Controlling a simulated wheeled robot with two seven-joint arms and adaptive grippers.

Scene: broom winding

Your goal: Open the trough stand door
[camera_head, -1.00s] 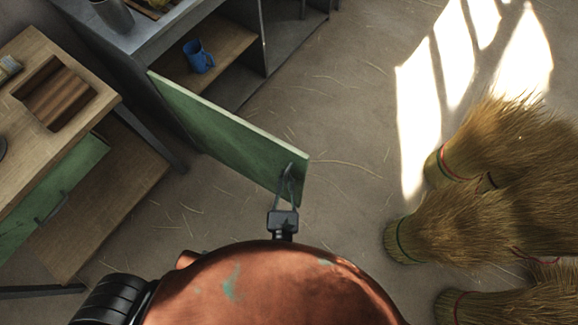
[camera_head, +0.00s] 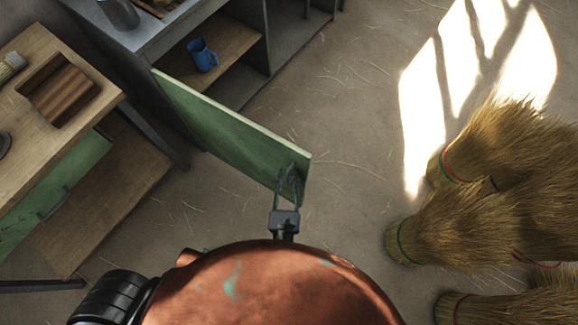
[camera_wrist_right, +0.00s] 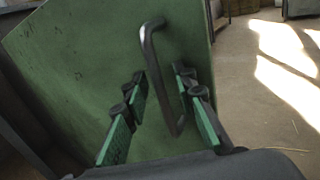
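The green trough stand door (camera_head: 225,128) stands swung wide out from the grey trough stand (camera_head: 150,35), and the shelf inside is exposed. My right gripper (camera_head: 289,187) is at the door's free end. In the right wrist view the dark bar handle (camera_wrist_right: 155,60) runs between the gripper's two green-padded fingers (camera_wrist_right: 160,92). The fingers are spread, with visible gaps on both sides of the handle. The handle also shows only partly in the head view, behind the fingers. My left gripper is not in view.
A blue mug (camera_head: 202,55) stands on the stand's shelf. A wooden workbench (camera_head: 45,160) with a green drawer is at the left. The floor between door and brooms is clear apart from straw.

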